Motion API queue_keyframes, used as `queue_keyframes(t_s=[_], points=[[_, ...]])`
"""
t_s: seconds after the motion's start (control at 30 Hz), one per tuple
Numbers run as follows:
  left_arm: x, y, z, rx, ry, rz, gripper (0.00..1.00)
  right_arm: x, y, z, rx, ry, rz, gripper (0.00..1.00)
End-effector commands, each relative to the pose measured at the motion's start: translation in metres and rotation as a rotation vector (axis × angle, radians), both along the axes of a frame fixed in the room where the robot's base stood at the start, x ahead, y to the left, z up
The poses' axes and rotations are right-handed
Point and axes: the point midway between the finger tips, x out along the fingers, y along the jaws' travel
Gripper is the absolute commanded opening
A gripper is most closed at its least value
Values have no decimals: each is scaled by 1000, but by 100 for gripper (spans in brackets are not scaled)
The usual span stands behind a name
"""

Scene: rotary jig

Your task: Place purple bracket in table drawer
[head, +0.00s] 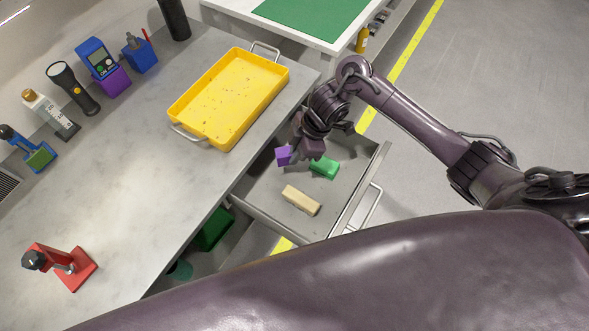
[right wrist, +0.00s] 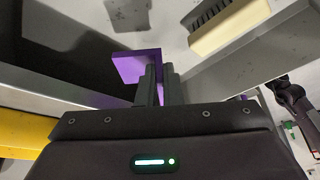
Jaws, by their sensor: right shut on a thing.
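The purple bracket (head: 283,156) is in my right gripper (head: 302,158), over the open table drawer (head: 260,196). In the right wrist view, the right gripper (right wrist: 159,75) is shut on the purple bracket (right wrist: 130,68), whose flat plate sticks out to the left of the fingers. I cannot tell from these views whether the bracket touches the drawer floor. The drawer is pulled out from the grey table and holds a green block (head: 324,167) and a beige brush (head: 301,200). My left gripper is not in view.
A yellow tray (head: 229,97) with wire handles lies on the table beside the drawer. A red fixture (head: 66,268), a flashlight (head: 74,88) and several tools stand along the table. The drawer has a wire handle (head: 366,207) on its front. A green-topped table (head: 312,14) stands behind.

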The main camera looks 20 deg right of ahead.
Motion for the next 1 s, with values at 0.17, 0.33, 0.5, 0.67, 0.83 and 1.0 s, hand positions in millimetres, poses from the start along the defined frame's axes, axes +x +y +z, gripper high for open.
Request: queue_keyframes(t_s=[0.17, 0.33, 0.5, 0.67, 0.83, 1.0], points=[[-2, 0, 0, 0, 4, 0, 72, 0, 0, -27, -1, 0, -1, 0], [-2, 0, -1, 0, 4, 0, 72, 0, 0, -42, -1, 1, -2, 0], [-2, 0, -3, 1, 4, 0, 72, 0, 0, -68, -1, 1, -2, 0], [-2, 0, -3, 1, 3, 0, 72, 1, 0, -76, -1, -3, -1, 0], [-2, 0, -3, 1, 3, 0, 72, 1, 0, -75, -1, -3, 0, 0], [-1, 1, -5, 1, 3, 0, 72, 1, 0, -79, -1, -2, 0, 7]])
